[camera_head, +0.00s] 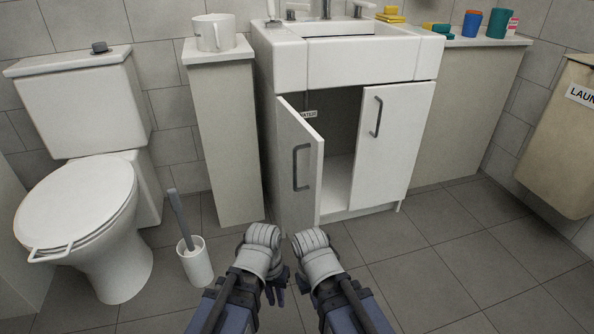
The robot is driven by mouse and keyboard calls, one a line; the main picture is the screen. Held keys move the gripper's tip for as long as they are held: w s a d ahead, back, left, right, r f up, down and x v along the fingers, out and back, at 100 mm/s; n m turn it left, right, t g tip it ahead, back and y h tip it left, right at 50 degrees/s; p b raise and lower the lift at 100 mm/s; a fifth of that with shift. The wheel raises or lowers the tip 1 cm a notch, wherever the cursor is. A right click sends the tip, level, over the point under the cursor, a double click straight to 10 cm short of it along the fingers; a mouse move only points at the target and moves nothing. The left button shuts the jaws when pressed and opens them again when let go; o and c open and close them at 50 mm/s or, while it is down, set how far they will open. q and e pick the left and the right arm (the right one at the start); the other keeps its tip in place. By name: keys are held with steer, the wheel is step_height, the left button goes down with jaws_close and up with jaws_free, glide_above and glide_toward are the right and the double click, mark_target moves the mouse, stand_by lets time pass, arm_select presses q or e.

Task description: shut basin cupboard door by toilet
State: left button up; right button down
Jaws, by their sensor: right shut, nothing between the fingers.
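The white basin cupboard (345,187) stands right of the toilet (75,215). Its left door (299,165), nearer the toilet, stands open and swings out toward me, with a dark bar handle (301,167). Its right door (394,145) is shut and has a similar handle (376,117). My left gripper (275,292) is low in front of the open door, apart from it; its fingers are partly hidden and I cannot tell whether they are open. My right gripper (301,283) is just beside it, shut and empty, its fingers mostly hidden behind my wrist.
A toilet brush in a white holder (197,262) stands on the floor beside the toilet. Cups and sponges sit on the right counter. A laundry bin (560,140) is far right. The right floor is clear.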

arm_select(q)
steer(key=w+r+h, duration=0.1)
steer(key=w+d+r+n+h+p, duration=0.1)
steer(key=r+h, duration=0.1)
steer(key=w+d+r+h+p, duration=0.1)
steer(key=r, duration=0.1)
steer(key=shift+w+d+r+n+h, duration=0.1)
steer(key=shift+w+d+n+h, duration=0.05)
steer(key=shift+w+n+h, duration=0.2)
jaws_close()
steer(key=n+t+h+p, duration=0.5)
steer(key=n+t+h, duration=0.15)
steer(key=h, duration=0.45)
glide_toward(313, 150)
steer(key=shift+m+t, duration=0.4)
steer(key=shift+t, duration=0.05)
steer(key=x, duration=0.5)
steer(key=shift+s+d, duration=0.1)
steer(key=shift+d, duration=0.9)
